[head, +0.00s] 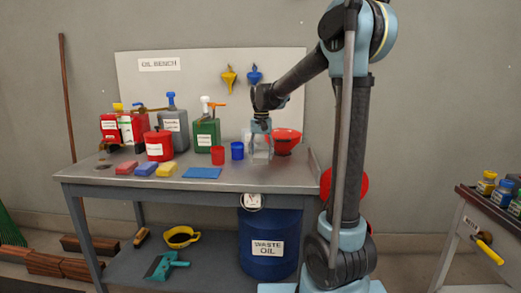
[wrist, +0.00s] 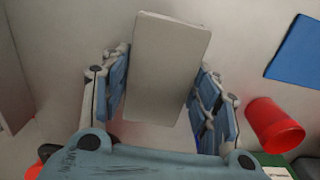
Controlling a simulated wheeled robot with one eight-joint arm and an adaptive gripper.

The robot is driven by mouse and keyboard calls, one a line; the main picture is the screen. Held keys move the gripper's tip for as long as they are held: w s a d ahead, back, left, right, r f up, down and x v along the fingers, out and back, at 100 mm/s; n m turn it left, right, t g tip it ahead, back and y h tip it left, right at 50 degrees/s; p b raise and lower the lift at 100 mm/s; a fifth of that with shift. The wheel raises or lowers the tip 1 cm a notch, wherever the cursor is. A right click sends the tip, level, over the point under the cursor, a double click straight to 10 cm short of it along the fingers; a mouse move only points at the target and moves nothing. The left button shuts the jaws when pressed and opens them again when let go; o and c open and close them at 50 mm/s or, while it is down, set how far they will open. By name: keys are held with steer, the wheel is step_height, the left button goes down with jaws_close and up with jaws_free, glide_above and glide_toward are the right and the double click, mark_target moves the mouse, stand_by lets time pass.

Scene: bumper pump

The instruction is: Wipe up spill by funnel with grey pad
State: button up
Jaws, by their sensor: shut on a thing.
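My gripper (head: 261,143) points down over the right part of the bench and is shut on a grey pad (head: 262,158). In the wrist view the pad (wrist: 171,55) sits between the two blue-padded fingers of my gripper (wrist: 163,88). Whether the pad touches the bench top is hard to tell. A red funnel-like vessel (head: 284,140) stands just right of and behind my gripper. A yellow funnel (head: 229,79) and a blue funnel (head: 254,75) hang on the back panel. A small dark patch (head: 105,167) lies at the bench's left end. I make out no spill beside the red vessel.
A red cup (head: 217,155) and a blue cup (head: 237,150) stand left of my gripper. Jugs and cans (head: 207,134) line the back. The bench's front right is clear.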

steer(key=shift+r, duration=1.6)
